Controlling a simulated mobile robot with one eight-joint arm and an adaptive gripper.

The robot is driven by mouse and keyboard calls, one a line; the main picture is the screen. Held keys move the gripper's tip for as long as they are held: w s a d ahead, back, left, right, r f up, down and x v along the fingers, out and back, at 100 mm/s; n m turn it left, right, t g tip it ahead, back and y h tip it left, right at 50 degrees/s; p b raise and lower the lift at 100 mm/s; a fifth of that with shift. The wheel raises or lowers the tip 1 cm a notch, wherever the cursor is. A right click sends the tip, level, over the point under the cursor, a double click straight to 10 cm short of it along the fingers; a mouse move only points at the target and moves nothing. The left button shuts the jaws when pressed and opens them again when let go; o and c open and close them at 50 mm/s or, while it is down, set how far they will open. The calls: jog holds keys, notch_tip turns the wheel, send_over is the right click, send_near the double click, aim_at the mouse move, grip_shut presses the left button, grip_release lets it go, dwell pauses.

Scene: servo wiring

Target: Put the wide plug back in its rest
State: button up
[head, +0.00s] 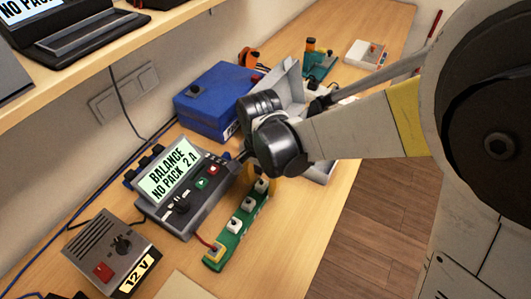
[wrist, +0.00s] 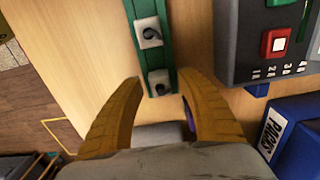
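A green strip (head: 225,250) with several white rests on it lies along the bench beside the charger. It also shows in the wrist view (wrist: 155,52), with two white rests (wrist: 148,32) that have dark slots or hooks. A yellow piece with a red wire (head: 215,249) sits at the strip's near end. I cannot make out which thing is the wide plug. My gripper (wrist: 160,82) is open over the strip's far end, its yellow fingers on either side of a white rest. A small purple patch (wrist: 188,112) shows by the right finger; I cannot tell what it is.
The charger (head: 178,190) reads "BALANCE NO PACK 2 A" and stands left of the strip. A 12 V supply (head: 112,252) is nearer. A blue box (head: 217,100) and a grey open bin (head: 290,84) stand behind. The bench's right edge runs close to the strip.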

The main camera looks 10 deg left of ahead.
aim_at(261, 183)
notch_tip(261, 183, up, 12)
dwell(0.6)
jog(key=shift+s, duration=0.1)
